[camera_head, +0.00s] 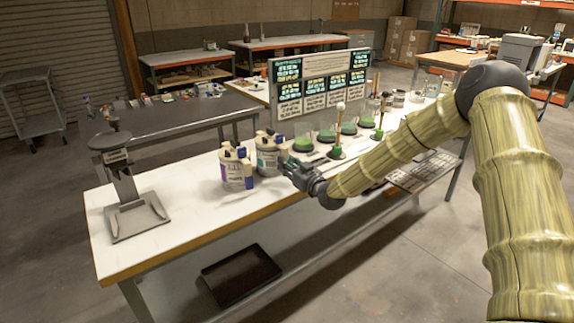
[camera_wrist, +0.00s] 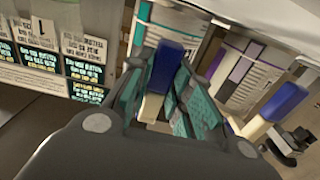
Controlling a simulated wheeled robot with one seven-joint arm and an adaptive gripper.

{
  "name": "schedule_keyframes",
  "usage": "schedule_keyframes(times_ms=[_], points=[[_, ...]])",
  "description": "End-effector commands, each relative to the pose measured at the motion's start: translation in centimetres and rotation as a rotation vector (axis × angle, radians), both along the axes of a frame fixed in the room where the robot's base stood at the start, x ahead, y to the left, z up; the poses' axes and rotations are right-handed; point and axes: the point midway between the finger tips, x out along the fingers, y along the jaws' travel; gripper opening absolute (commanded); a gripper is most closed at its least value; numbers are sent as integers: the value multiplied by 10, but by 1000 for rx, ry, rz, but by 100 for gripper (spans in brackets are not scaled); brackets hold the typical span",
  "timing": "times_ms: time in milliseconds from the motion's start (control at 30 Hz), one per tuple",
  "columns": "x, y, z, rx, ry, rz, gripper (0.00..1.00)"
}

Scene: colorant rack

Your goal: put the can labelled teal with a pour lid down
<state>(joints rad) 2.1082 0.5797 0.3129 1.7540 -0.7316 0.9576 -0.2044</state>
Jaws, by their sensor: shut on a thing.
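The teal-labelled can (camera_head: 268,158) is grey with a pale and blue pour lid, upright over the white bench beside a similar purple-labelled can (camera_head: 236,172). My gripper (camera_head: 290,168) is at its right side. In the wrist view, the teal-striped can (camera_wrist: 184,22) is behind my gripper (camera_wrist: 160,88), whose teal-padded fingers are shut around its blue and cream lid handle (camera_wrist: 166,66). The purple-striped can (camera_wrist: 240,72) is to the right there. Whether the teal can's base touches the bench is hard to tell.
A grey scale-like stand (camera_head: 136,215) is on the bench's left end. Several glass vessels with green contents (camera_head: 325,137) stand behind and right of my gripper, before a sign board (camera_head: 318,85). Bare white bench top (camera_head: 185,215) lies between the stand and the cans.

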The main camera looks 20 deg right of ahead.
Motion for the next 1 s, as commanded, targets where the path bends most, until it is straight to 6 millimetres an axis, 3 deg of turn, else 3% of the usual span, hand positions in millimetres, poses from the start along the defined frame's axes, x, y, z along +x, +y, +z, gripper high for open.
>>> schedule_keyframes(times_ms=[100,133,233,667,1000], points=[[1,0,1,0,-4,0,0],[0,0,-1,0,0,0,23],[0,0,-1,0,0,0,41],[-4,-2,-1,0,1,0,42],[-55,-20,-2,1,1,0,42]])
